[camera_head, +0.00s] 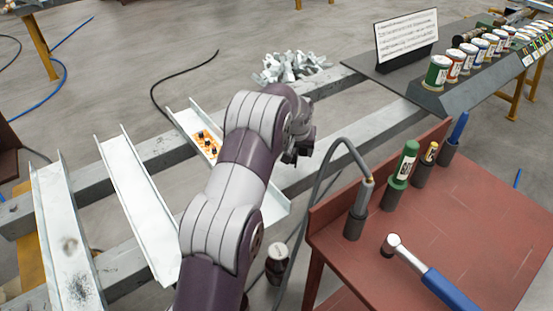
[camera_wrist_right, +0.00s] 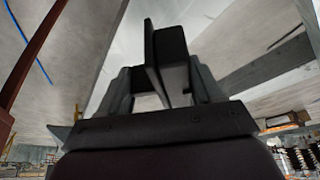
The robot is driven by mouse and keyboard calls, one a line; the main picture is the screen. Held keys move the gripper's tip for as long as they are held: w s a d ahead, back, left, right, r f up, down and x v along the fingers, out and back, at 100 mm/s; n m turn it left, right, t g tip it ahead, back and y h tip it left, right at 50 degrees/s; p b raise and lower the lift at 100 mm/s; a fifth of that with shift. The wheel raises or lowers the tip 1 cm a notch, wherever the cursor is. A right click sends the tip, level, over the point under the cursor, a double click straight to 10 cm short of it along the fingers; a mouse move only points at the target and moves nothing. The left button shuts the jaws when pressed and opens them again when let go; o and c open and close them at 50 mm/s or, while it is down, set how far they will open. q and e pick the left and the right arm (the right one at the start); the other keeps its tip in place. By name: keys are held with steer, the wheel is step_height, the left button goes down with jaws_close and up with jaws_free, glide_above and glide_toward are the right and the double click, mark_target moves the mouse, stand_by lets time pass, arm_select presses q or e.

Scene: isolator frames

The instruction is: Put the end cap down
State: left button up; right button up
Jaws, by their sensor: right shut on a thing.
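My right gripper (camera_head: 298,148) is at the end of my arm in the middle of the head view, above the far part of the channels and beams. In the right wrist view its dark fingers (camera_wrist_right: 168,62) are close together, shut on the end cap. The end cap itself is hard to tell from the dark fingers, and its outline is mostly hidden. My left gripper is not in view.
Pale metal channels (camera_head: 136,205) lie across grey beams (camera_head: 330,85); one bears an orange patch (camera_head: 207,143). A pile of metal pieces (camera_head: 290,66) lies beyond. A red bench (camera_head: 470,215) with a hammer (camera_head: 425,275) and upright tools stands right. Cans (camera_head: 438,72) line a dark rack.

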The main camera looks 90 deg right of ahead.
steer(key=shift+w+d+f, duration=0.2)
steer(key=shift+w+f, duration=0.05)
steer(key=shift+w, duration=0.1)
steer(key=shift+f, duration=1.95)
steer(key=shift+f+b, duration=0.15)
steer(key=shift+b, duration=0.15)
steer(key=o, duration=1)
